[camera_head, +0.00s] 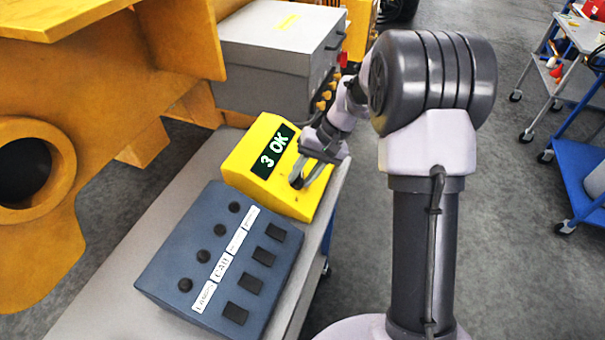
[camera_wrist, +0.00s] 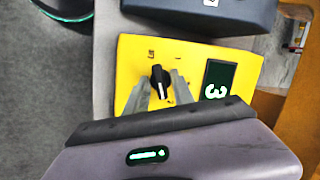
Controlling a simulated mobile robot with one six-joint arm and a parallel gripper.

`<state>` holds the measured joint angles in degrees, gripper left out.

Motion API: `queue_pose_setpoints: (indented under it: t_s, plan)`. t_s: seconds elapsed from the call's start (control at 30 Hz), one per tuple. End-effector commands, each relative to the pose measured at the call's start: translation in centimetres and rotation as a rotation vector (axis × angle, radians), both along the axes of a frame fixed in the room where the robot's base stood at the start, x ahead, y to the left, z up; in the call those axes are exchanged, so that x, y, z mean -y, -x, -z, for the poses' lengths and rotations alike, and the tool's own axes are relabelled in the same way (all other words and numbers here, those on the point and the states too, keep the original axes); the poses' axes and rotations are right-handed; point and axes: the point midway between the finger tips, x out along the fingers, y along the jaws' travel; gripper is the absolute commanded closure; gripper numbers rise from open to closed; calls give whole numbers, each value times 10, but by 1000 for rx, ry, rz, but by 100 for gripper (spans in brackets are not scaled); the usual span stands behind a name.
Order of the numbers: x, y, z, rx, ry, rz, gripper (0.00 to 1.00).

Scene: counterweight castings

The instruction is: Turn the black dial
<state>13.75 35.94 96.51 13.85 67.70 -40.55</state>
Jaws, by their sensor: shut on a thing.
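The black dial (camera_wrist: 159,82) is on the sloped face of a yellow box (camera_head: 238,165), which also shows in the wrist view (camera_wrist: 130,52). Its knob has a pale pointer line. Small marks surround it on the yellow face. My gripper (camera_head: 303,180) reaches down to this face from the right. In the wrist view my gripper (camera_wrist: 160,90) has one finger on each side of the dial and is shut on it.
A blue-grey panel (camera_head: 190,232) with several round knobs, black switches and white labels stands in front of the yellow box on a grey bench (camera_head: 100,285). A grey cabinet (camera_head: 265,60) is behind. A large yellow casting (camera_head: 95,90) is left; a blue cart (camera_head: 585,180) is far right.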

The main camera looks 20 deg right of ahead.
Motion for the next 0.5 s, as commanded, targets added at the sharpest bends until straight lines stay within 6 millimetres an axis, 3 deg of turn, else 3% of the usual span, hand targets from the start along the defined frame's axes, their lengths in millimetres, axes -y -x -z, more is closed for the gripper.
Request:
queue_pose_setpoints:
  t_s: [0.5]
  plan:
    - [2, 1, 0, -185, -136, 417, 100]
